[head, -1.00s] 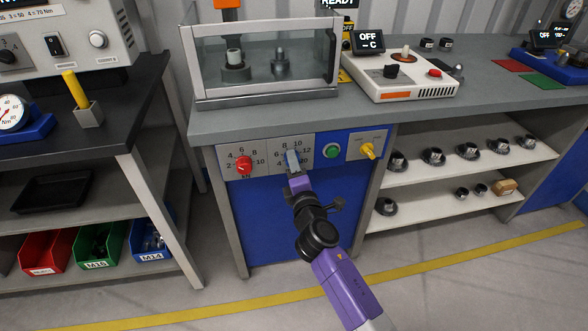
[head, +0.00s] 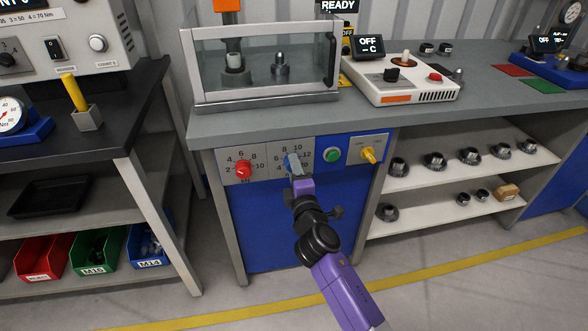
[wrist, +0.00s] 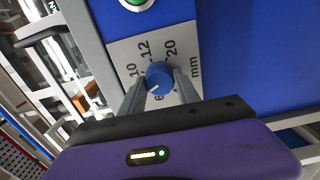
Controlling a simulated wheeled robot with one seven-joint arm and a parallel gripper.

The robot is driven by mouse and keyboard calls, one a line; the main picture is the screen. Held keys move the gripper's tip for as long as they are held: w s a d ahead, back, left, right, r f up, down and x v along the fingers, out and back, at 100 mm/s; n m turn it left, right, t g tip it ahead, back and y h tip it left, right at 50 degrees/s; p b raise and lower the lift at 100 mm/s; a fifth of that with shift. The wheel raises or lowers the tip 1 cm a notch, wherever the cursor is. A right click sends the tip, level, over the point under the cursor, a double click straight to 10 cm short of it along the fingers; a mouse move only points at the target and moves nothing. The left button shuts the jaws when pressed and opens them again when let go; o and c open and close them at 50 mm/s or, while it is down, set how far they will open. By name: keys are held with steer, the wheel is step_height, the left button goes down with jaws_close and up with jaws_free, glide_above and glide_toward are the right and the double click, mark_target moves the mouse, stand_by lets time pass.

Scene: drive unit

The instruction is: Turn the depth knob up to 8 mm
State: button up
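The depth knob is the blue knob (wrist: 158,74) on a grey scale plate marked in mm; it also shows in the head view (head: 291,160), largely covered by my gripper. My gripper (wrist: 159,77) has one grey finger on each side of the knob, and the fingertips appear to touch it. A white pointer mark on the knob faces the lower left in the wrist view, towards a partly hidden numeral. The numbers 10, 12 and 20 are readable there; the fingers hide others. In the head view my gripper (head: 294,168) reaches the plate from below.
Left of the blue knob is a red knob (head: 243,170) with a kN scale. To its right are a green button (head: 332,155) and a yellow switch (head: 369,154). A press with a clear guard (head: 265,60) stands on the bench above. The floor in front is clear.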

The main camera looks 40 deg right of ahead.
steer(key=o, duration=0.4)
steer(key=shift+c, duration=0.2)
steer(key=v, duration=0.7)
steer(key=shift+s+a, duration=0.25)
steer(key=shift+s, duration=0.1)
